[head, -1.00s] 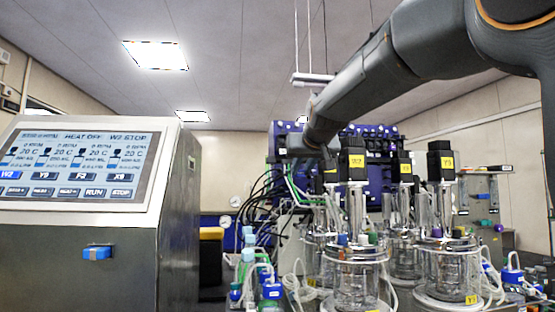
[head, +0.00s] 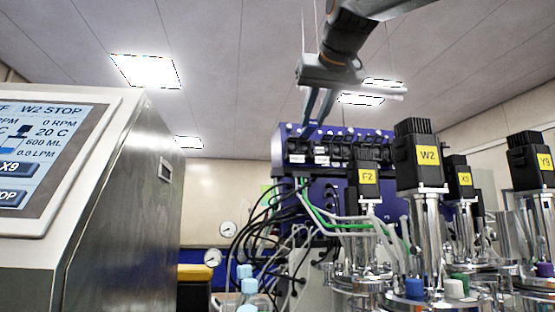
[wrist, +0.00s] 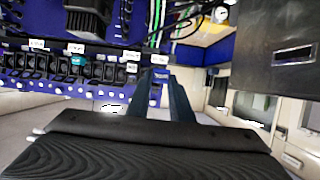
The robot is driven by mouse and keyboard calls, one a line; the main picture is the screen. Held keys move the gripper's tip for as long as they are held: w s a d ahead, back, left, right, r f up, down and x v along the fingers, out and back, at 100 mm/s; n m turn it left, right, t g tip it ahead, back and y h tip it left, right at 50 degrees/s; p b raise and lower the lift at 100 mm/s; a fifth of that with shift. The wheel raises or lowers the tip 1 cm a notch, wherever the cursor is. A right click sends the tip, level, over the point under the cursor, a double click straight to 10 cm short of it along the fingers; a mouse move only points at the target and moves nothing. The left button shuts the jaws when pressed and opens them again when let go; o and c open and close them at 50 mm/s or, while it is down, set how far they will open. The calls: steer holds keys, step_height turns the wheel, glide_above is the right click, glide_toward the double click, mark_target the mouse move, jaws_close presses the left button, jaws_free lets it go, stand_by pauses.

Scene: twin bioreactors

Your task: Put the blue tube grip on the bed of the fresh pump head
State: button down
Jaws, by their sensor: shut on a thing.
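My gripper (head: 316,128) hangs from above, fingers down, over the top left of the blue pump tower (head: 290,160) in the head view. In the wrist view my gripper (wrist: 157,80) shows two dark fingers with a narrow gap. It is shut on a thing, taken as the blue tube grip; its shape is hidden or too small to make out. A row of black pump heads (head: 352,152) runs along the tower's upper front; the row also shows in the wrist view (wrist: 95,70). I cannot tell which head is the fresh one.
Glass reactor vessels with black motors, such as the one labelled W2 (head: 418,158), crowd the right. Green and white tubes (head: 335,222) and black cables (head: 262,215) hang before the tower. A steel console (head: 120,200) stands at left. The air left of the tower is clear.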

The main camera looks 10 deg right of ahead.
mark_target(296, 138)
steer(key=w+p, duration=0.4)
steer(key=w, duration=1.2)
steer(key=shift+w+p, duration=0.2)
steer(key=shift+p, duration=0.2)
steer(key=shift+w+f, duration=0.1)
steer(key=shift+f, duration=0.65)
steer(key=shift+f, duration=0.2)
steer(key=c, duration=1.6)
jaws_free()
steer(key=shift+r, duration=0.1)
